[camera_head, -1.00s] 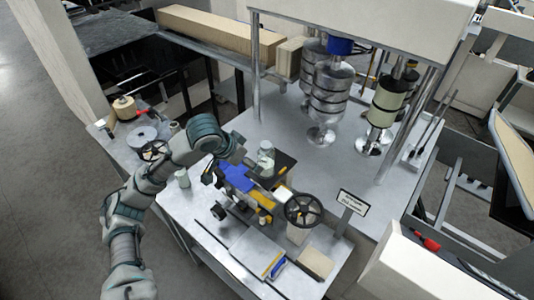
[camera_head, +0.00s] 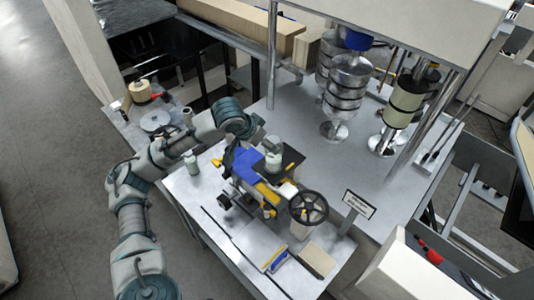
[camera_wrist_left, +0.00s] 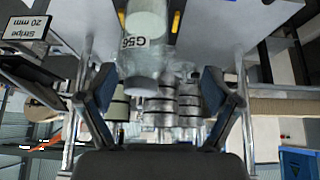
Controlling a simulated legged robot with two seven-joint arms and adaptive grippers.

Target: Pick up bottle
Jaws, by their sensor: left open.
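A clear bottle (camera_head: 273,160) with a pale content stands on a dark plate beside the blue and yellow device on the bench. In the left wrist view a bottle (camera_wrist_left: 145,45) with a "G56" label appears large, ahead of the fingers and between their lines. My left gripper (camera_wrist_left: 157,92) is open, with dark blue pads and nothing between them. In the head view its wrist end is just behind and left of the clear bottle; the fingers are hard to make out there. My right gripper is in neither view.
A smaller pale bottle (camera_head: 191,163) stands at the bench's left edge. A blue device (camera_head: 241,164) and a black handwheel (camera_head: 309,207) are close in front. Stacked metal cylinders (camera_head: 347,88) stand behind. A sign (camera_head: 359,204) stands at right.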

